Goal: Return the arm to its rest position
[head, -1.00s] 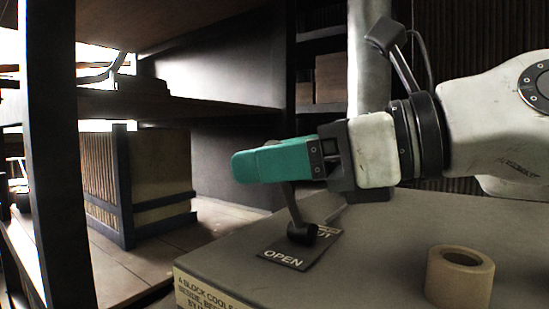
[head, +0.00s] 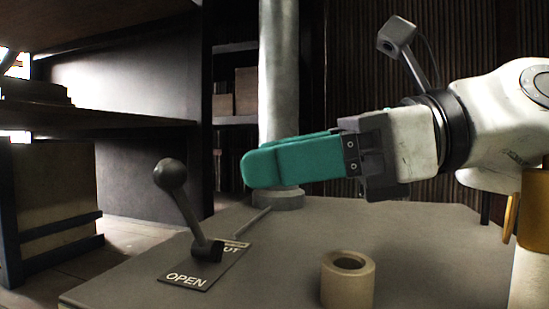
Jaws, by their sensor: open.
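My gripper (head: 250,168), with teal fingers, is raised over the grey worktop (head: 420,245) and points to the left. Seen from the side, its fingers overlap; nothing shows between them, and it is open. A lever with a dark ball knob (head: 170,174) stands on the worktop to the left of and below my gripper, tilted to the left. It rises from a dark plate marked OPEN (head: 187,280), with other lettering partly hidden by the lever's base. My gripper is apart from the lever.
A tan roll (head: 347,284) stands on the worktop below my gripper. A pale vertical post (head: 280,90) rises behind the fingers from a round base. Dark shelving (head: 90,118) fills the left.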

